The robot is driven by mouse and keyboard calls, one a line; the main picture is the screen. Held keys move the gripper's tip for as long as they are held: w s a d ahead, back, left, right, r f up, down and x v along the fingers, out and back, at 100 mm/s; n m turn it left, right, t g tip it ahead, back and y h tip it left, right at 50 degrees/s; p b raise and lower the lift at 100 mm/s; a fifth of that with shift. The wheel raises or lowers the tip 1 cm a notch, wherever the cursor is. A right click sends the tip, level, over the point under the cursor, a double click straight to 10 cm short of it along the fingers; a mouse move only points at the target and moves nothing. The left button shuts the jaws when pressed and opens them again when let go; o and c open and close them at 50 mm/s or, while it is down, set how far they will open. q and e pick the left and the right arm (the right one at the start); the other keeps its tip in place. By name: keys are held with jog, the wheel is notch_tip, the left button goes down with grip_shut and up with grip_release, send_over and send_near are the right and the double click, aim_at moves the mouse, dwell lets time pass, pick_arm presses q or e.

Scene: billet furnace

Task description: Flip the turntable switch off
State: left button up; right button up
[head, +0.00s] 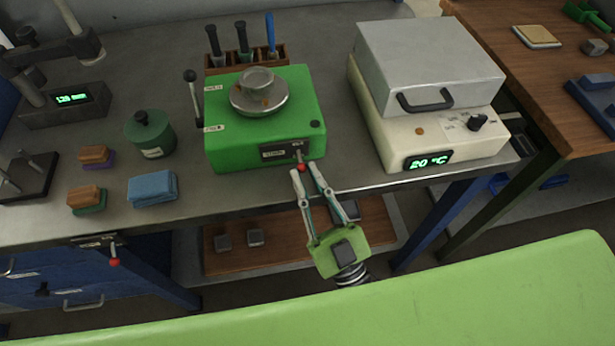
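The green turntable box (225,150) stands on the grey bench. Its round metal plate (262,106) carries a short grey metal piece (257,81) with rusty marks. The turntable switch (301,166) is a small lever with a red tip on the front face, beside a dark label; the tip points down and outward. My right gripper (305,169) reaches up from below in front of the box. Its two fingertips are apart, one on each side of the red tip. I cannot tell whether either finger touches it. My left gripper is not in view.
A furnace (385,135) with a 20 °C display stands right of the turntable. A lever (194,97), a tool rack (282,62), a green canister (150,138) and a blue cloth (152,189) are nearby. The bench's front edge lies just below the switch.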

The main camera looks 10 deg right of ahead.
jog(key=shift+o, duration=1.3)
jog(key=shift+s, duration=0.1)
jog(key=v, duration=1.2)
